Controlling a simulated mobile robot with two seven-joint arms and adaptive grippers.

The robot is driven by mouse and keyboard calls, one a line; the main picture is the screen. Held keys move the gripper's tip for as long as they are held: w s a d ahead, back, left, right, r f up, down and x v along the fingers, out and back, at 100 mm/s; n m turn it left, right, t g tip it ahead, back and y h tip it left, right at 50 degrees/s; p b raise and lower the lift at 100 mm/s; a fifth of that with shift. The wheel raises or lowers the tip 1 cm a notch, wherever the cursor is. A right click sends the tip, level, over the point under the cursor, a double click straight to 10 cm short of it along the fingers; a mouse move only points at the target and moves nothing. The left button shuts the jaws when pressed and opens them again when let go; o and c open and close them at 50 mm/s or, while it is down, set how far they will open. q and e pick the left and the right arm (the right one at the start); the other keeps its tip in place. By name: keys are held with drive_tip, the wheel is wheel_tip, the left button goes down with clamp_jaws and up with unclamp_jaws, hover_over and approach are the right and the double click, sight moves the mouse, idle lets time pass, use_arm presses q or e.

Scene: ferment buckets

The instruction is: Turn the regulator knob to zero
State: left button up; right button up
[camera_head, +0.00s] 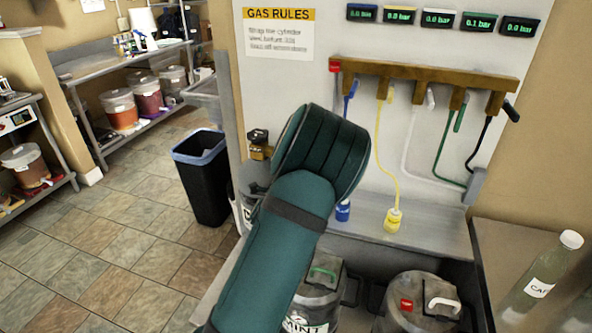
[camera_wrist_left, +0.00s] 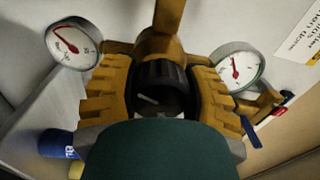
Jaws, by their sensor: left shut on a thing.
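In the left wrist view the regulator knob (camera_wrist_left: 163,74) is black and round, with a short pale mark on its face. It sits below the brass regulator body (camera_wrist_left: 160,43). My left gripper (camera_wrist_left: 162,95) has its ridged yellow-brown fingers on both sides of the knob and is shut on it. A left gauge (camera_wrist_left: 74,44) and a right gauge (camera_wrist_left: 238,67) flank the knob, both white with red needles; the right needle points roughly upward. In the head view my teal left arm hides most of the regulator and the gripper. My right gripper is not in view.
In the head view a brass manifold (camera_head: 430,74) with coloured hoses hangs on the panel under several digital displays (camera_head: 437,18). Kegs (camera_head: 420,303) stand below. A capped bottle (camera_head: 541,276) stands at the right, a dark bin (camera_head: 203,180) at the left. Tiled floor is open at the left.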

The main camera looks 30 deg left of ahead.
use_arm(q)
drive_tip(key=n+b, duration=0.2)
drive_tip(key=n, duration=0.2)
drive_tip(key=shift+f+n, duration=0.1)
drive_tip(key=shift+n, duration=0.3)
idle(0.4)
drive_tip(key=o, duration=1.2)
drive_tip(key=v, duration=1.2)
drive_tip(key=shift+d, duration=0.15)
